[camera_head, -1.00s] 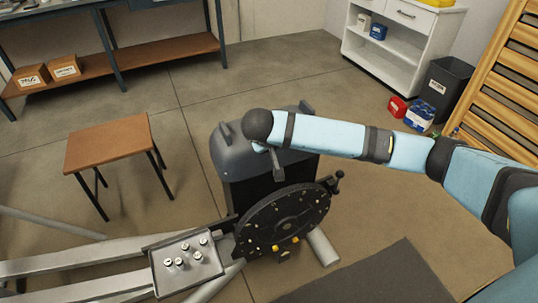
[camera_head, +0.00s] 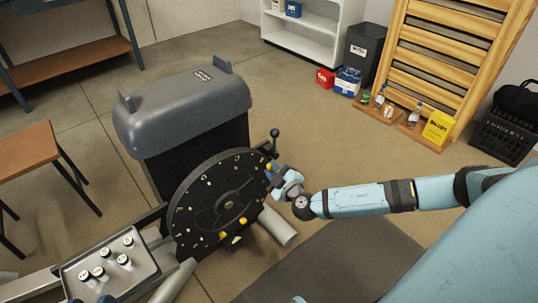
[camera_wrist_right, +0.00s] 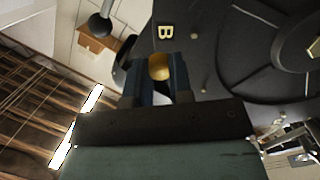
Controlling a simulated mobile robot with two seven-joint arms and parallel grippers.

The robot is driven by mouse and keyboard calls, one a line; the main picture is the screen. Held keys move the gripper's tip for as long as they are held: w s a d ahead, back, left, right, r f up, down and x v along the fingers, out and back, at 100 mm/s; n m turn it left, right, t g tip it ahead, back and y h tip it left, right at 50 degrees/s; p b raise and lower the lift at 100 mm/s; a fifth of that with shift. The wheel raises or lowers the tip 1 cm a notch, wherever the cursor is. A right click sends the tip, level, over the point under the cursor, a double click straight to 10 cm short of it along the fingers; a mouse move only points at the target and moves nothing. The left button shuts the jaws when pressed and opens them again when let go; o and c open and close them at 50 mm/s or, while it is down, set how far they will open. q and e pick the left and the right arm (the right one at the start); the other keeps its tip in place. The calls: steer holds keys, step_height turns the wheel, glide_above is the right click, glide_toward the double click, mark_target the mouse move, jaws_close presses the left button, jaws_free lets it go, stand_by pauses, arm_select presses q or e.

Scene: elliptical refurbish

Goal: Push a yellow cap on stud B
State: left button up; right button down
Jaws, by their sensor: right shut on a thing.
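A round black disc (camera_head: 225,203) stands upright, with small pale marks and studs around its rim. My right gripper (camera_head: 273,171) is at the disc's upper right rim. In the right wrist view my right gripper (camera_wrist_right: 158,75) is shut on a yellow cap (camera_wrist_right: 160,66), right beside the letter B (camera_wrist_right: 166,31) on the disc. The fingers hide the stud there, so I cannot tell whether the cap is seated on it. Another yellow cap (camera_head: 243,221) is low on the disc's face. My left gripper is not clearly in view.
A metal tray (camera_head: 70,280) with several white-topped cylinders is at lower left. A dark handle with a ball (camera_head: 274,133) rises beside my right gripper. A dark mat (camera_head: 330,255) lies in front.

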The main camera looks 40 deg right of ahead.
mark_target(257, 169)
step_height(257, 169, down, 3)
steer(key=s+a+n+y, duration=0.2)
steer(key=s+y, duration=0.1)
arm_select(q)
steer(key=shift+s+d+r, duration=0.1)
steer(key=shift+d+r, duration=0.05)
steer(key=shift+r, duration=0.1)
arm_select(e)
steer(key=shift+t, duration=0.3)
steer(key=shift+w, duration=3)
arm_select(q)
steer(key=shift+f+b, duration=0.25)
steer(key=shift+b, duration=0.25)
arm_select(e)
steer(key=shift+f, duration=0.15)
arm_select(q)
steer(key=shift+f, duration=0.2)
steer(key=shift+f+b, duration=0.4)
steer(key=shift+b, duration=0.2)
arm_select(e)
steer(key=shift+w, duration=0.55)
steer(key=c, duration=0.9)
jaws_free()
steer(key=shift+c, duration=0.2)
